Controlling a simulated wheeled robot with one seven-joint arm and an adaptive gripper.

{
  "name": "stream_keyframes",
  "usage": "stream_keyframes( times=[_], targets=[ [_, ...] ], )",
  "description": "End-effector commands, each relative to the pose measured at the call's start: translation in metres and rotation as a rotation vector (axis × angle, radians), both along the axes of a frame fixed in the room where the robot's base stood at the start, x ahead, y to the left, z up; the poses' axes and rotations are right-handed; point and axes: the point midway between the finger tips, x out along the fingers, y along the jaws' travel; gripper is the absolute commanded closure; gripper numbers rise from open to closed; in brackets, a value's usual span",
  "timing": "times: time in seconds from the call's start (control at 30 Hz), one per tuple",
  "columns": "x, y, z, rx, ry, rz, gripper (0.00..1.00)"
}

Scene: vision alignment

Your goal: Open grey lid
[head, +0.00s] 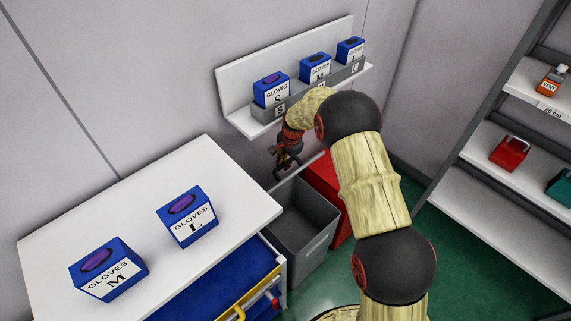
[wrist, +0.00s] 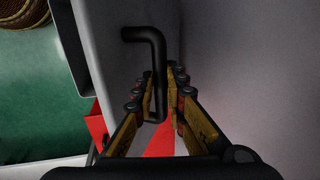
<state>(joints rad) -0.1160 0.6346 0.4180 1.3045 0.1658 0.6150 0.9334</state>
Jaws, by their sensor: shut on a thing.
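The grey bin (head: 305,243) stands on the floor beside the white table, and I see into its dark, empty-looking interior from above. Its lid seems to be tipped up at the back by the wall, seen nearly edge-on in the head view. My gripper (head: 286,161) is above the bin's back side, below the wall shelf. In the wrist view, my gripper (wrist: 164,90) is shut on a black bent handle (wrist: 157,60), which runs between the fingers. A grey surface lies behind the handle; I cannot tell lid from wall there.
A red bin (head: 325,190) stands right beside the grey one. The white table (head: 120,215) on the left bears two glove boxes. The wall shelf (head: 240,85) with three glove boxes is close above my gripper. A storage rack (head: 510,165) stands at the right.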

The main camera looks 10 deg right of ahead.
Motion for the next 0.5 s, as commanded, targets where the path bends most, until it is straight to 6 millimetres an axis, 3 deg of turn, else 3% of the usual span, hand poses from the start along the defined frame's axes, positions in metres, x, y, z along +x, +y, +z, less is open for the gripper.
stream_keyframes(
  times=[0.03, 0.07, 0.1, 0.37, 0.5],
  targets=[
    [-0.0064, 0.0008, -0.0106, -0.001, 0.015, 0.003, 1.0],
    [-0.0066, 0.0007, -0.0107, -0.001, 0.015, 0.003, 0.86],
    [-0.0067, 0.0006, -0.0106, -0.002, 0.016, 0.003, 0.84],
    [-0.0035, 0.0, -0.0051, -0.001, 0.008, 0.001, 0.69],
    [-0.0028, -0.0001, -0.004, -0.001, 0.007, 0.001, 0.68]
  ],
)
